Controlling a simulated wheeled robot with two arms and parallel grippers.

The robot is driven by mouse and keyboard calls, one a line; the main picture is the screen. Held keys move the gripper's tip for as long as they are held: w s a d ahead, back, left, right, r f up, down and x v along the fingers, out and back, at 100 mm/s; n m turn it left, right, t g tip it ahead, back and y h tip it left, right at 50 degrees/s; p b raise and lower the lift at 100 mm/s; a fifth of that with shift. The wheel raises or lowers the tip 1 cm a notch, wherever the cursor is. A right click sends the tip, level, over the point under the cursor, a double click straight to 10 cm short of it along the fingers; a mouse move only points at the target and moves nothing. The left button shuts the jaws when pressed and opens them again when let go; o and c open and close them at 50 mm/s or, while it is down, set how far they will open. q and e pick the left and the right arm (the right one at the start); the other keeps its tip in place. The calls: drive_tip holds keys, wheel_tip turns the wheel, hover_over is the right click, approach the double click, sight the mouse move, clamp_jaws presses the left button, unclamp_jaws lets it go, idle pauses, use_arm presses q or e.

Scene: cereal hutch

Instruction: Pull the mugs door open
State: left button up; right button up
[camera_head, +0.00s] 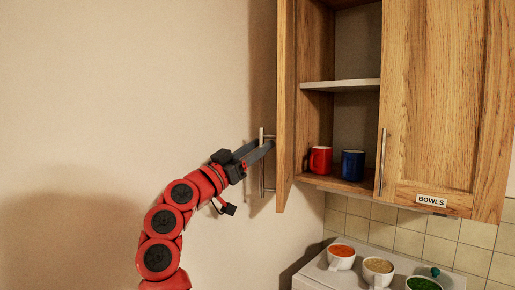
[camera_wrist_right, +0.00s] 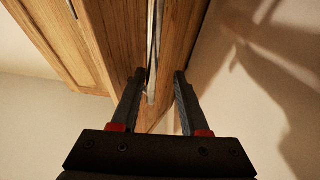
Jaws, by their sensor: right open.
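The mugs door (camera_head: 286,105) is the left wooden door of the wall cabinet; it stands swung open, nearly edge-on in the head view. Its metal bar handle (camera_head: 262,178) is on the door's left face. My right gripper (camera_head: 262,147) is open at the handle. In the right wrist view, the handle (camera_wrist_right: 151,45) shows between the spread fingertips (camera_wrist_right: 160,74), nearer the left finger. The door (camera_wrist_right: 178,45) lies beyond it. I cannot tell whether a finger touches the handle. A red mug (camera_head: 320,160) and a blue mug (camera_head: 353,165) stand on the cabinet's bottom. My left gripper is not in view.
The right door, labelled BOWLS (camera_head: 431,201), is shut and has a bar handle (camera_head: 382,160). A shelf (camera_head: 340,85) spans the open cabinet. Below stand several white bowls or cups with contents, including one with orange (camera_head: 341,262). Left of the door is bare wall.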

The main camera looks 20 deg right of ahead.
drive_tip(key=b+v, duration=0.6)
drive_tip(key=v, duration=1.1)
drive_tip(key=shift+a+b, duration=0.2)
drive_tip(key=shift+b, duration=0.15)
drive_tip(key=shift+f, duration=0.1)
